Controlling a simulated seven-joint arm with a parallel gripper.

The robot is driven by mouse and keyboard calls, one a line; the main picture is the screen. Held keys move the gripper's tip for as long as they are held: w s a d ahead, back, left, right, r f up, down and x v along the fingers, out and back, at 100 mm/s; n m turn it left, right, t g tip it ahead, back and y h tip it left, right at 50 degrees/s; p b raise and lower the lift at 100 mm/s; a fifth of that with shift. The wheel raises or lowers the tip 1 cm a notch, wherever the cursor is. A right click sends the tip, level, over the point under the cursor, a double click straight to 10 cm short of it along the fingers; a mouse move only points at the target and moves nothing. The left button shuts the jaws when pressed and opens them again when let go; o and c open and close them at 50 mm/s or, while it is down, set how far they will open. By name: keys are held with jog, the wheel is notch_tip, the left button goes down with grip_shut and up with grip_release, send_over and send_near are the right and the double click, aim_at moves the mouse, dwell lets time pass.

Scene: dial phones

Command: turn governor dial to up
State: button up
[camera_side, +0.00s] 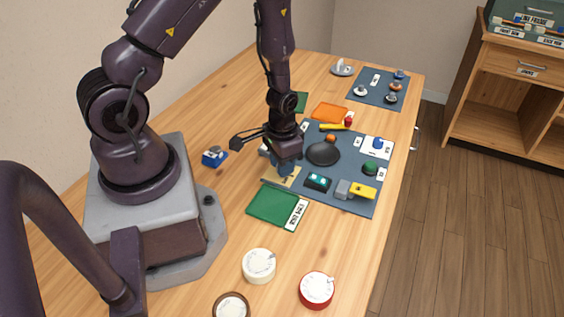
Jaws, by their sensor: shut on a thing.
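My gripper (285,162) points down at the left part of the dark blue mat (350,203). Its jaws are shut on a blue knob (286,172), which is mostly hidden behind them. A tan plate (281,180) shows below the knob. Which way the knob points cannot be seen. No label reading "governor" is legible, so I cannot confirm from lettering which dial it is. A white plate with a blue knob (377,144) stands at the mat's right side.
Around my gripper on the mat are a teal switch (318,182), a black round pad (323,154), a yellow block (363,191) and a green knob (370,168). A green tray (270,205) lies in front. White and red dials (317,288) stand nearer the camera.

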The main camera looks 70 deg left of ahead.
jog(key=shift+n, duration=0.5)
jog(key=o, duration=0.9)
jog(key=shift+o, duration=0.2)
jog(key=shift+r, duration=0.15)
notch_tip(320, 180, up, 13)
